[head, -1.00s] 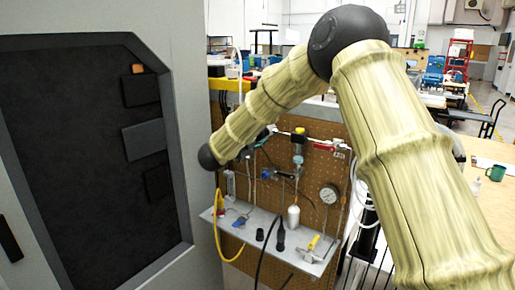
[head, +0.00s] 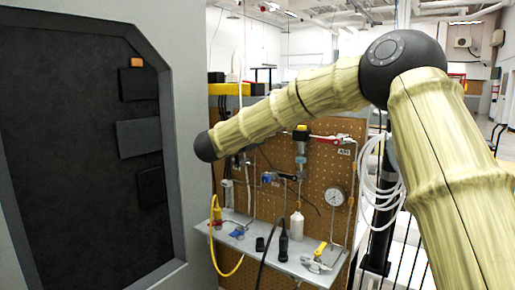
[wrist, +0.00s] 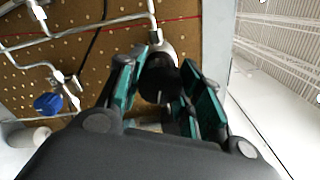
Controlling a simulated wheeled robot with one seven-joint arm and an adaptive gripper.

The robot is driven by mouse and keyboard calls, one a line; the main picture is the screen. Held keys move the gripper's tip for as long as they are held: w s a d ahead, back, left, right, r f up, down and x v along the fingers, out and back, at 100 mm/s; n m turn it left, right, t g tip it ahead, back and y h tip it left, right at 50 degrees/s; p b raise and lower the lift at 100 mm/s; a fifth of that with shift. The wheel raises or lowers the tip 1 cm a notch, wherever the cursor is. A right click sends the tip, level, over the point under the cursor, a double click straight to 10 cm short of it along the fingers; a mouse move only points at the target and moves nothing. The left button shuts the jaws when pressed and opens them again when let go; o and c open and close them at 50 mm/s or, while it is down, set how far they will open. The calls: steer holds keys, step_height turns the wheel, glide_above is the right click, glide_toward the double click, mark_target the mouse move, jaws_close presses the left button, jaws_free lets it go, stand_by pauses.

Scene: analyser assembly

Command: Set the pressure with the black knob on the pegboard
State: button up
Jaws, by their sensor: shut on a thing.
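The black knob (wrist: 158,84) sits on a round silver fitting against the brown pegboard (wrist: 105,75) in the wrist view. My gripper (wrist: 167,70) is shut on the knob, with a teal-padded finger on each side of it. A pale mark shows on the knob's face. In the head view the pegboard (head: 325,172) stands in the middle, and my arm crosses in front of its upper part. My gripper and the black knob are hidden behind the arm there. A round white-faced gauge (head: 336,196) is at the pegboard's right; its reading is too small to tell.
A blue knob (wrist: 48,103) on metal pipework is left of my gripper in the wrist view. A grey shelf (head: 250,243) below the pegboard holds bottles and tools. A yellow hose (head: 226,268) hangs at its left. A large grey cabinet (head: 185,60) stands close on the left.

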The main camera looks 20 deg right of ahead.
steer(key=m+b, duration=0.2)
steer(key=b, duration=0.2)
steer(key=f+m+b, duration=0.1)
steer(key=m+b, duration=0.1)
steer(key=b, duration=0.1)
steer(key=shift+f+b, duration=0.15)
steer(key=shift+b, duration=0.2)
steer(key=m+b, duration=0.4)
steer(key=b, duration=0.2)
steer(key=m+b, duration=0.3)
steer(key=b, duration=0.2)
steer(key=shift+m+b, duration=0.3)
steer(key=shift+r+m+b, duration=0.2)
steer(key=shift+m+b, duration=0.6)
steer(key=shift+b, duration=0.25)
steer(key=shift+a+r, duration=0.1)
steer(key=o, duration=1)
steer(key=shift+r, duration=0.15)
steer(key=shift+o, duration=0.2)
steer(key=shift+r, duration=0.1)
